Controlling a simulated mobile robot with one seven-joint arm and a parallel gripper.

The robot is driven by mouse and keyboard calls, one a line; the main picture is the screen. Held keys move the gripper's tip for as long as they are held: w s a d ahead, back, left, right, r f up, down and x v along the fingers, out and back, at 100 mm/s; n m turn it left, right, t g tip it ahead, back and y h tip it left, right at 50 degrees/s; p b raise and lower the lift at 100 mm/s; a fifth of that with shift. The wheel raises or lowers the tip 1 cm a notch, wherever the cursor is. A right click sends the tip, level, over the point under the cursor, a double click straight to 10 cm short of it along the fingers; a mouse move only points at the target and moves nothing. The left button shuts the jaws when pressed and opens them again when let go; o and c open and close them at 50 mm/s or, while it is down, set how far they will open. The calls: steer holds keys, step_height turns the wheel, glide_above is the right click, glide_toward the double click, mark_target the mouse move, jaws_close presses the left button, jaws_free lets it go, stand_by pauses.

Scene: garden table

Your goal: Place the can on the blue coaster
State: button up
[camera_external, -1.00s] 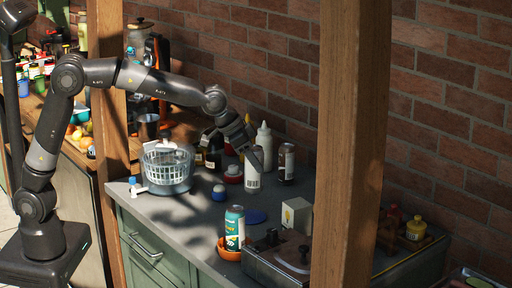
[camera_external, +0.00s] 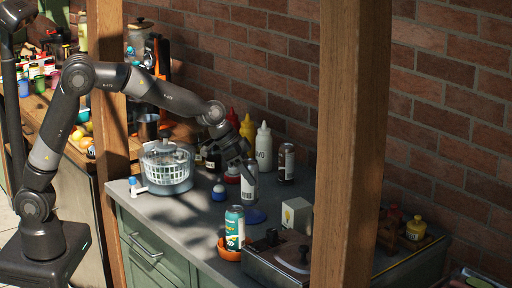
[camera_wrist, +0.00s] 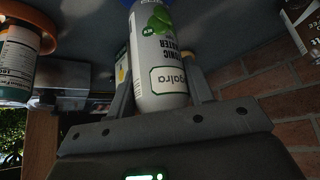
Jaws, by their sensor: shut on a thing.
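My gripper (camera_wrist: 162,95) is shut on a pale can with green leaves and "tonic water" lettering (camera_wrist: 160,50). In the external view the can (camera_external: 250,187) is upright under my gripper (camera_external: 246,168), over the counter. The blue coaster (camera_external: 256,217) lies flat on the counter, just below and slightly right of the can's base in the picture. A blue edge (camera_wrist: 124,3) shows at the top of the wrist view, close to the can's base. I cannot tell whether the can touches the coaster.
A teal can (camera_external: 234,228) stands in an orange dish (camera_external: 229,250) in front. A white box (camera_external: 297,214) is to the right and a dark can (camera_external: 286,162) behind. A blue-and-white object (camera_external: 219,192) and a glass basket pot (camera_external: 167,168) are left.

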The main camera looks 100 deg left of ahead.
steer(key=shift+w+a+f, duration=0.1)
steer(key=shift+a+f, duration=0.05)
steer(key=shift+f, duration=1.9)
steer(key=shift+f, duration=0.15)
steer(key=o, duration=1.1)
steer(key=shift+o, duration=0.2)
steer(key=shift+r, duration=0.35)
steer(key=v, duration=1.1)
steer(key=shift+s+r, duration=0.25)
steer(key=shift+s, duration=0.1)
